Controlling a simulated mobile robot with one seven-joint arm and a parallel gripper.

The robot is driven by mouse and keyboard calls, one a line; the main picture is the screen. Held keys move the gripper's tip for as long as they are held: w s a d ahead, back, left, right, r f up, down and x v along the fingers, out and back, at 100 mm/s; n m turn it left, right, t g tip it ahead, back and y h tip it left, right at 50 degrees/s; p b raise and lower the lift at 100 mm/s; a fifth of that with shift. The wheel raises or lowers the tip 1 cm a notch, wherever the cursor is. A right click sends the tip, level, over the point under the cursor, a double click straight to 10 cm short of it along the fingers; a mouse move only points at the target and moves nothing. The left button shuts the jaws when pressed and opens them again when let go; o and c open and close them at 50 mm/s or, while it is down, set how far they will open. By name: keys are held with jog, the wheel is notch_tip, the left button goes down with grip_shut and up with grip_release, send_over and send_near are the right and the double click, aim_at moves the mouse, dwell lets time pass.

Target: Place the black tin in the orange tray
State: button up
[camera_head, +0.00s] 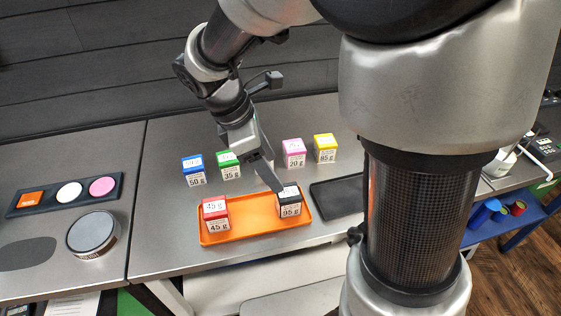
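The black tin (289,207), labelled 95 g, is at the right end of the orange tray (252,226). It looks upright and within the tray's outline; I cannot tell whether its base touches the tray floor. My gripper (277,186) points down with a fingertip at the tin's upper left edge. The other finger is not clearly seen, so I cannot tell whether it grips the tin. A red tin (215,215), labelled 45 g, stands at the tray's left end.
Blue (193,170), green (229,166), pink (294,153) and yellow (325,148) tins stand behind the tray. A dark tray (337,197) lies to its right. On the left table are a round grey-topped object (92,233) and a black strip (66,194) with three coloured pieces.

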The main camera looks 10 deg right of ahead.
jog(key=s+d+r+m+t+y, duration=0.2)
jog(key=s+r+m, duration=0.3)
jog(key=m, duration=0.3)
jog(key=s+d+r+m+t+y, duration=0.2)
jog(key=s+r+m, duration=0.4)
jog(key=m, duration=0.3)
jog(key=shift+s+d+t, duration=0.2)
jog(key=shift+t, duration=0.6)
